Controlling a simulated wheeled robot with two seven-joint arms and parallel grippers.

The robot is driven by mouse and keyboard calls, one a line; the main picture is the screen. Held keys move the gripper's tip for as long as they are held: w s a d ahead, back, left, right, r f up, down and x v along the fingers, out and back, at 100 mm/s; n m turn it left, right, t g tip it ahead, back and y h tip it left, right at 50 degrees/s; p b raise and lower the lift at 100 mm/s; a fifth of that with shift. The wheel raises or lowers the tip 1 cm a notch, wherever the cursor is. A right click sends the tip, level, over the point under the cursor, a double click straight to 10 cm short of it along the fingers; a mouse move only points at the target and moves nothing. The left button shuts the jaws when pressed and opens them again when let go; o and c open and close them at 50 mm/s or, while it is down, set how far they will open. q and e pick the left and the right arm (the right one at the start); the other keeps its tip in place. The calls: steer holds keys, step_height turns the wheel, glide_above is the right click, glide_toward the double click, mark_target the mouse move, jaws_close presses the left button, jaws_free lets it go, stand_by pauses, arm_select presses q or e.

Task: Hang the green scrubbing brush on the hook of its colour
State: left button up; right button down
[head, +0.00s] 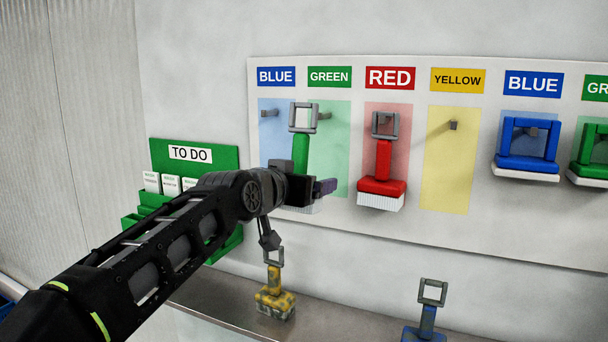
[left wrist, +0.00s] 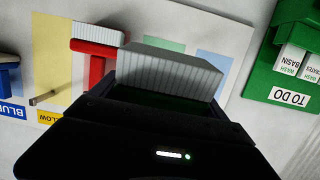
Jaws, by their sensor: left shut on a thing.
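My left gripper (head: 305,188) is shut on the green scrubbing brush (head: 301,152) and holds it upright in front of the board. The brush's grey loop (head: 303,106) is at the top, and its pale bristles show below the gripper. The green hook (head: 324,116) sticks out just right of the loop, on the green panel (head: 335,155). I cannot tell whether loop and hook touch. In the left wrist view the bristle block (left wrist: 170,70) stands above the dark gripper, which hides most of the brush. My right gripper is not in view.
A red brush (head: 382,165) hangs to the right. The left blue hook (head: 268,113) and yellow hook (head: 453,125) are empty. A yellow brush (head: 275,303) and another blue brush (head: 428,322) stand on the ledge. A TO DO rack (head: 215,157) is left.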

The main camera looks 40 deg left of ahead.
arm_select(q)
steer(key=shift+a, duration=0.1)
steer(key=shift+w, duration=0.1)
steer(key=shift+w, duration=0.1)
steer(key=p, duration=0.5)
glide_toward(328, 174)
steer(key=shift+r+x, duration=0.15)
steer(key=shift+x, duration=1.1)
steer(key=shift+r+x, duration=0.2)
steer(key=shift+x, duration=1.1)
steer(key=shift+w+a+f+b, duration=0.25)
steer(key=shift+w+f+b, duration=0.35)
steer(key=shift+b, duration=0.2)
steer(key=shift+r, duration=0.1)
